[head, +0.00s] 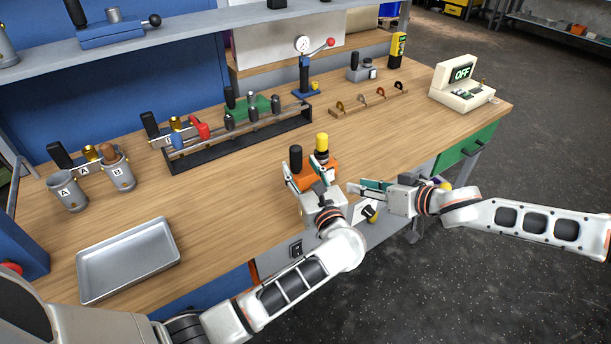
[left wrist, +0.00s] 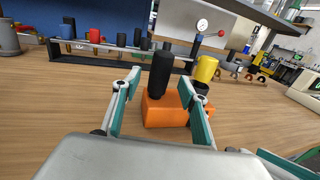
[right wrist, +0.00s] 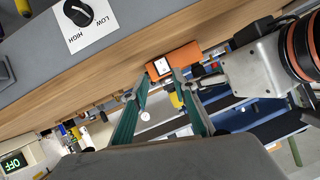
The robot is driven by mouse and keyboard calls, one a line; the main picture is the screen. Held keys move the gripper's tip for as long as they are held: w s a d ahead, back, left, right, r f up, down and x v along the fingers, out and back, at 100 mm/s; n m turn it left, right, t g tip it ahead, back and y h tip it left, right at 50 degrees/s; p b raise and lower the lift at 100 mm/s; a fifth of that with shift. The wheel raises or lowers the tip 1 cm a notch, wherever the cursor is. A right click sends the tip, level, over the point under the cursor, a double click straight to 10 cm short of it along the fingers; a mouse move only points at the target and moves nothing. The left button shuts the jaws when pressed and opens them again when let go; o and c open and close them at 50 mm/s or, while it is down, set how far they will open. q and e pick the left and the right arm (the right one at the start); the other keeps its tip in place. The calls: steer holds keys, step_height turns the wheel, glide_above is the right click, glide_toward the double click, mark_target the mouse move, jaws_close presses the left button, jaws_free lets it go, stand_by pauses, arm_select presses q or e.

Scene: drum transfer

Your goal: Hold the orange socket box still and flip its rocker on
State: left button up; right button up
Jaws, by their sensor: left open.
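The orange socket box (head: 325,168) stands near the front edge of the bench, with a black plug (head: 295,158) and a yellow plug (head: 321,145) upright on it. My left gripper (head: 307,174) is open around the box; its fingers show on either side of the orange body (left wrist: 165,112) in the left wrist view. I cannot tell whether they touch it. My right gripper (head: 358,187) is open, to the right of the box. The right wrist view shows the box (right wrist: 182,57) just past its fingertips, with a white rocker face (right wrist: 162,66). The rocker's position is too small to tell.
A knob panel marked LOW and HIGH (right wrist: 85,15) sits on the bench front, below my right gripper. A metal tray (head: 128,258), cups (head: 68,193), a black rack (head: 240,140) and a display reading OFF (head: 461,73) stand around. The bench between box and rack is clear.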

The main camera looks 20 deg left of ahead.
mark_target(298, 163)
arm_select(q)
steer(key=shift+x, duration=2.05)
steer(key=shift+s, duration=0.1)
jaws_close()
arm_select(e)
steer(key=c, duration=0.7)
steer(key=m, duration=0.1)
steer(key=a+m, duration=0.1)
steer(key=m, duration=0.1)
steer(key=shift+s+a+r+m+t, duration=0.15)
steer(key=shift+s+r+m+t, duration=0.2)
steer(key=shift+s+m+t, duration=0.05)
jaws_close()
steer(key=shift+s+d+r+m+h, duration=0.4)
steer(key=shift+s+d+m, duration=0.2)
steer(key=shift+m, duration=1.55)
steer(key=shift+s+d+r+m+h, duration=0.25)
steer(key=shift+s+d+m+h, duration=0.3)
steer(key=shift+m, duration=1.65)
steer(key=shift+s+d+r+m+h, duration=0.4)
steer(key=shift+s+d+m, duration=0.2)
steer(key=shift+m, duration=1.55)
